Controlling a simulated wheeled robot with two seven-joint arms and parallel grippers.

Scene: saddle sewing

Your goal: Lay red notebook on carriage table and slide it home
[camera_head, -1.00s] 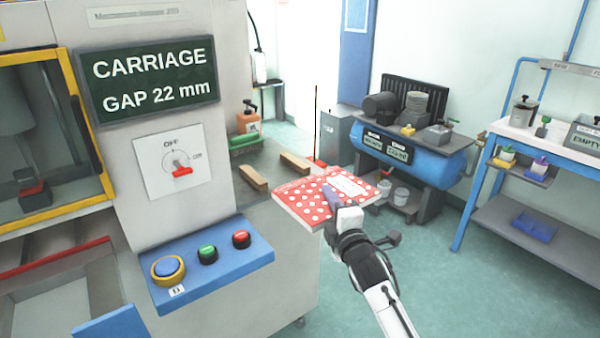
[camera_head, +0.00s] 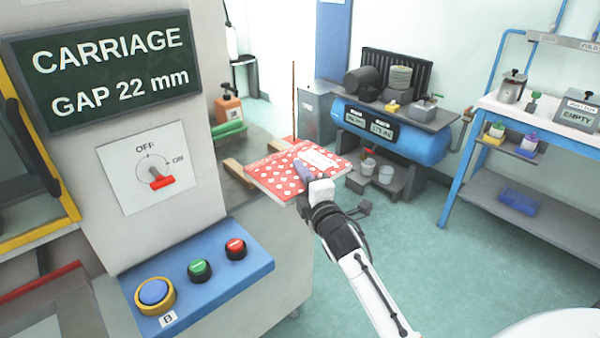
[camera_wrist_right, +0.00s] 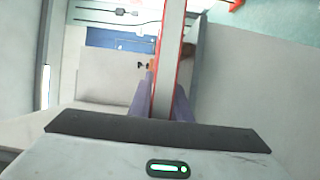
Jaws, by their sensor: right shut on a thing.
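The red notebook (camera_head: 275,180) has white dots and a white label on its cover. My right gripper (camera_head: 305,172) is shut on its near right edge and holds it roughly flat. In the right wrist view the notebook (camera_wrist_right: 168,60) shows edge-on between the two purple fingers of the gripper (camera_wrist_right: 162,103). The carriage table (camera_head: 225,158) is the grey top beyond the machine column, with two wooden bars (camera_head: 238,172). In the head view the notebook overlaps the bars and partly hides them. I cannot tell whether it touches them. My left gripper is not in view.
The machine column carries a sign (camera_head: 110,68) reading "CARRIAGE GAP 22 mm", an OFF/ON switch (camera_head: 160,180) and a blue button box (camera_head: 205,275). A blue compressor (camera_head: 395,135) is at the back. Floor to the right is open.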

